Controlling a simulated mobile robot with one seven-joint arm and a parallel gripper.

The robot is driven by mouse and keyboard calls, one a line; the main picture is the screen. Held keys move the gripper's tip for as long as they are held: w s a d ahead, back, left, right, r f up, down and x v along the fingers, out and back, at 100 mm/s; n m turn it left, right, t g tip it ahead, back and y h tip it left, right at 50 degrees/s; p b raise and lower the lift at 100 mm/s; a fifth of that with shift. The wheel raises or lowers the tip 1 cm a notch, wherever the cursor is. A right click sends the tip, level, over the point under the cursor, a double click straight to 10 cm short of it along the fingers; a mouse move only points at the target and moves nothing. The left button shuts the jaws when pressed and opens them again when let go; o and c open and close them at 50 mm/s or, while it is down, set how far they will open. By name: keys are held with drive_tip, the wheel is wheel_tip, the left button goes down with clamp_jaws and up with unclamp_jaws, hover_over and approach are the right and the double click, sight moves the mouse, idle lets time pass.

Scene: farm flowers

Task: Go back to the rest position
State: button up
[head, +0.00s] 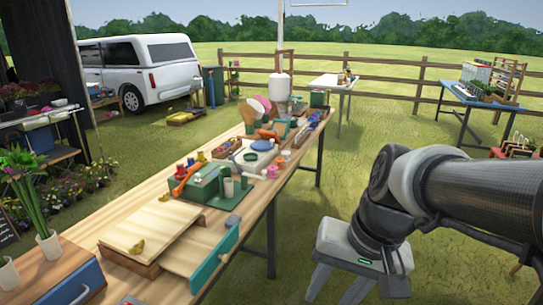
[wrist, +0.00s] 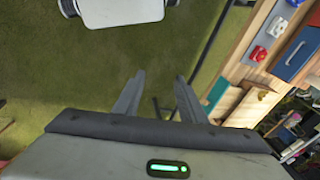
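My gripper (head: 338,288) hangs at the lower right in the head view, pointing down beside the long wooden table (head: 88,236). It is over the grass, apart from the table's right edge. In the wrist view my gripper (wrist: 159,78) shows two grey fingers spread apart with nothing between them. Grass lies below them, and the table (wrist: 243,50) is to their right. A green light shows on the hand.
An open drawer with a teal front (head: 214,262) juts from the table's right edge. A green toolbox-like block (head: 207,186) and several small items crowd the tabletop. A blue table (head: 470,98) stands at the back right. Open grass (head: 315,215) lies right of the long table.

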drive_tip(key=s+d+r+n+t+h+p, duration=0.1)
drive_tip(key=d+r+p, duration=0.1)
drive_tip(key=r+p, duration=0.6)
drive_tip(key=s+d+r+n+t+h+p, duration=0.1)
drive_tip(key=d+r+t+p, duration=0.1)
drive_tip(key=r+p, duration=0.6)
wheel_tip(320, 180, up, 5)
drive_tip(key=shift+s+n+t, duration=0.2)
drive_tip(key=shift+n+t, duration=0.1)
drive_tip(key=shift+c, duration=0.7)
